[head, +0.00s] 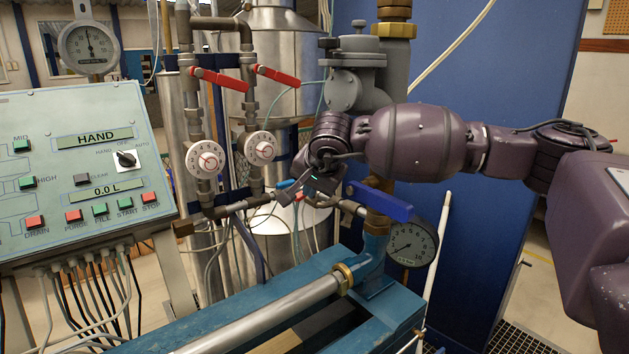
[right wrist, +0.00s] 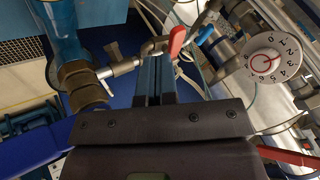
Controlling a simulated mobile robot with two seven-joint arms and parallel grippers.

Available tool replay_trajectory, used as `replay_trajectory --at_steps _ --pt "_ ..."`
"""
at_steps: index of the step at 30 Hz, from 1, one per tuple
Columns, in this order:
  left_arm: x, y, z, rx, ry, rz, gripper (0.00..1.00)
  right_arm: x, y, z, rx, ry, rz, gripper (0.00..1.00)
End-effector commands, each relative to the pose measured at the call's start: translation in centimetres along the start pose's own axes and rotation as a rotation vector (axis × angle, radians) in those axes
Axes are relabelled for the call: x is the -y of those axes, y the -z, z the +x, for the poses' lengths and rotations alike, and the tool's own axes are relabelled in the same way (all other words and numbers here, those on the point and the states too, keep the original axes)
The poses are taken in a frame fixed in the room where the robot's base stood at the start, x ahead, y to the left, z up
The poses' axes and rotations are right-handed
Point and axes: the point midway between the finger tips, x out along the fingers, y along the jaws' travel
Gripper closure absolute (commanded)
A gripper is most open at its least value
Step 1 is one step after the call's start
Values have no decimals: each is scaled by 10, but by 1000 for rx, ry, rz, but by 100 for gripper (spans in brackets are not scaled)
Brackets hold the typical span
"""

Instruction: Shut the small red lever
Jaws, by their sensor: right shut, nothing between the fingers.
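The small red lever (right wrist: 177,42) shows in the right wrist view, on a thin metal pipe fitting, standing out across the pipe's line. In the head view only a small bit of red (head: 299,196) shows beside my gripper, which hides most of that spot. My right gripper (head: 284,194) is shut and empty, low in front of the pipes. In the right wrist view its closed fingers (right wrist: 155,65) end just short of the red lever, slightly to its left; I cannot tell whether they touch. My left gripper is not in view.
A small blue lever (right wrist: 205,35) is close to the red one. A big blue handle (head: 380,201) and a pressure gauge (head: 412,242) stand right of my gripper. White dials (head: 261,148) and two large red levers (head: 276,76) are up left. A control panel (head: 75,165) fills the left.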

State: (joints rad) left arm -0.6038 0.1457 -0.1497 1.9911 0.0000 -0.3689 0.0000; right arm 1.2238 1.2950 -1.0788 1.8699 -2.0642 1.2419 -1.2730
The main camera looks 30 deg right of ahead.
Motion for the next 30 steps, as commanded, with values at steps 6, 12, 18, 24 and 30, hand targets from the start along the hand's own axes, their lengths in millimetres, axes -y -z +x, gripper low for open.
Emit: replay_trajectory --at_steps 6,12,18,24,30 --pt "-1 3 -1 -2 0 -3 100 0 0 34 0 -2 2 100" --pt "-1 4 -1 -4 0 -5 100 0 0 50 1 0 1 100" --pt "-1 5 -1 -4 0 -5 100 0 0 55 0 0 1 100" --pt "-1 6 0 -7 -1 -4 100 0 0 54 0 0 1 100" --pt "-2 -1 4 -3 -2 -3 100 5 -4 59 -24 -26 48 100"
